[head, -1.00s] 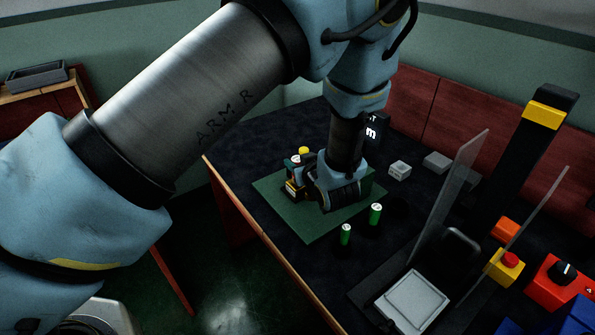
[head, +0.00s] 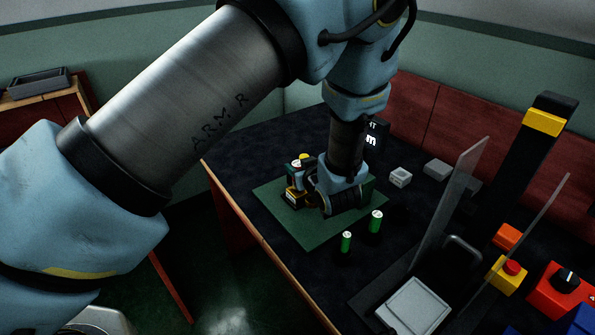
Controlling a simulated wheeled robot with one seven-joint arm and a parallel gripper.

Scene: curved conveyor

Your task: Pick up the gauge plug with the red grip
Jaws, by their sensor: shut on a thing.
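My gripper (head: 295,190) is over the far left part of the green mat (head: 308,234). It is shut on a small upright piece with a pale top (head: 297,164), which looks like a gauge plug. My fingers and wrist hide most of it, and its grip colour is not clear now. A yellow-topped piece (head: 304,157) shows just behind it. Two green-gripped plugs with pale tops stand upright to the right of my gripper, one nearer (head: 347,241) and one a little farther right (head: 376,222).
A small pale block (head: 400,177) and a grey block (head: 437,168) lie on the dark table behind. A press-like stand with clear panels (head: 450,215), a pale plate (head: 414,306) and a red button on a yellow box (head: 508,272) fill the right side.

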